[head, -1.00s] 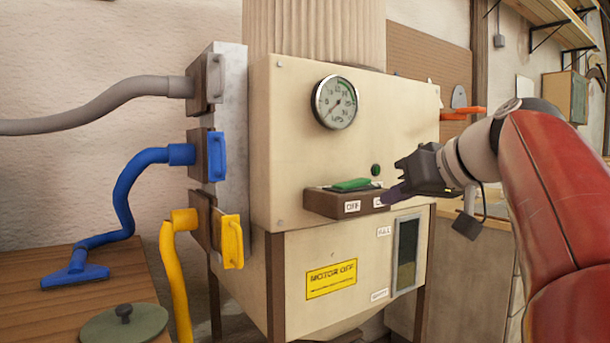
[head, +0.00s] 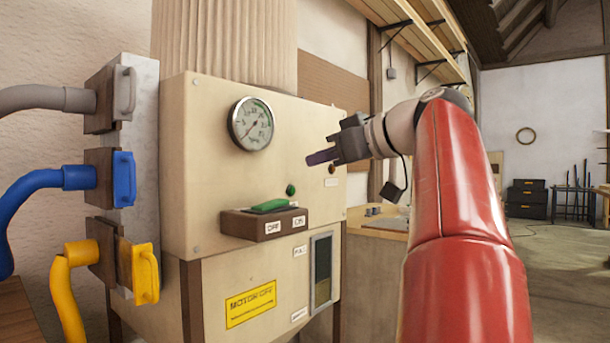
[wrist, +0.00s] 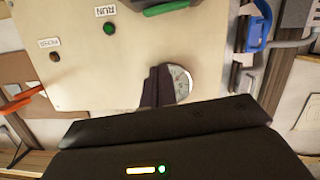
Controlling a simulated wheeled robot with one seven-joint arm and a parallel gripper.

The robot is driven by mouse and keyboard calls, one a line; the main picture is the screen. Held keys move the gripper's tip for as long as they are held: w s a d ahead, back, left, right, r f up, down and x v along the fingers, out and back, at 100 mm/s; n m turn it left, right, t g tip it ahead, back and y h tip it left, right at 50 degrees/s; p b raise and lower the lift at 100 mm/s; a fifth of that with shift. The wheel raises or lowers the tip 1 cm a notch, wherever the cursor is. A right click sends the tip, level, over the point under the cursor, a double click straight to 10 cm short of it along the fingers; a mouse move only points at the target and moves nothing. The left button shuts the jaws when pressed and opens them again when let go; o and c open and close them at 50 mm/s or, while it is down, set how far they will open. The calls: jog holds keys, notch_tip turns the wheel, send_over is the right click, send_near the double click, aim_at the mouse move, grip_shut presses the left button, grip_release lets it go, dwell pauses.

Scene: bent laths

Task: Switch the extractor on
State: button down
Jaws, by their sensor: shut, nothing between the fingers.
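The extractor (head: 215,150) is a cream cabinet with a round gauge (head: 251,124). A green switch lever (head: 269,206) sits on a brown block marked OFF and ON. A round green lamp or button (head: 291,190) sits above the block; in the wrist view it (wrist: 109,28) is beside a RUN label. A yellow sign below reads MOTOR OFF. My gripper (head: 312,158) is shut and empty, in front of the panel, up and to the right of the lever and apart from it. In the wrist view the fingertips (wrist: 158,85) overlap the gauge's edge.
Grey, blue (head: 124,178) and yellow (head: 145,272) gate handles with hoses stand at the left of the cabinet. A workbench (head: 375,230) is behind my arm. Shelves (head: 400,15) hang above. Open floor lies at the right.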

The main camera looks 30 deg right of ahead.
send_over(287, 210)
jog(key=s, duration=0.1)
jog(key=shift+a+f+p, duration=0.2)
jog(key=shift+f, duration=0.35)
jog(key=shift+a+f+p, duration=0.15)
jog(key=shift+f, duration=0.35)
notch_tip(287, 210, down, 3)
jog(key=shift+w+d+r+b, duration=0.15)
jog(key=shift+b, duration=0.45)
jog(key=shift+d+f, duration=0.1)
jog(key=shift+f, duration=0.65)
